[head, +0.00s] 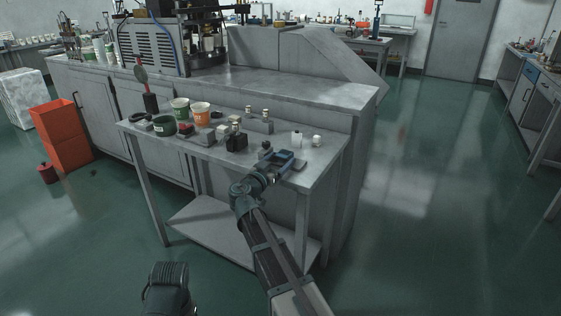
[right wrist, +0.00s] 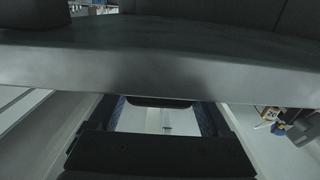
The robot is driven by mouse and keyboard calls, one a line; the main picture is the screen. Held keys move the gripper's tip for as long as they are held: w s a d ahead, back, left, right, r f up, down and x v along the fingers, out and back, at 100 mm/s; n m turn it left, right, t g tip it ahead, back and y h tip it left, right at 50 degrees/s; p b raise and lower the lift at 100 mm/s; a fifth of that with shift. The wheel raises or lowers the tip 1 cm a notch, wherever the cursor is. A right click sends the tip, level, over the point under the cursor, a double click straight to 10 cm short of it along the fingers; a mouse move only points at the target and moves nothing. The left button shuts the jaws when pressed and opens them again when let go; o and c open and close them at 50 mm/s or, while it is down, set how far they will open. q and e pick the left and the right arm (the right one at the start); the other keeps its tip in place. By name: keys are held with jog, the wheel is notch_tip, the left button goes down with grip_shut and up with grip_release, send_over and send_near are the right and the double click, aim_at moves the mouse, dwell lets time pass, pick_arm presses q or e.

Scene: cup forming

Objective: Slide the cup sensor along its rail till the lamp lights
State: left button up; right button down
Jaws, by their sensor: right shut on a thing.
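My right gripper (head: 285,157) reaches over the right front part of the small grey side table (head: 190,150). It also shows in the right wrist view (right wrist: 160,115), where its two dark blue pads stand on either side of a narrow dark part (right wrist: 158,102). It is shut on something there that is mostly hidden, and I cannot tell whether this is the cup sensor. A wide grey bar (right wrist: 150,65) crosses close above the jaws. I cannot make out the rail or the lamp for certain.
Small blocks with dark knobs (head: 236,139) and a white cylinder (head: 297,138) stand nearer my gripper. A long grey cabinet (head: 290,82) runs behind.

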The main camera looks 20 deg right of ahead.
jog(key=shift+c, duration=0.4)
grip_release()
jog(key=v, duration=1.4)
jog(key=shift+c, duration=0.3)
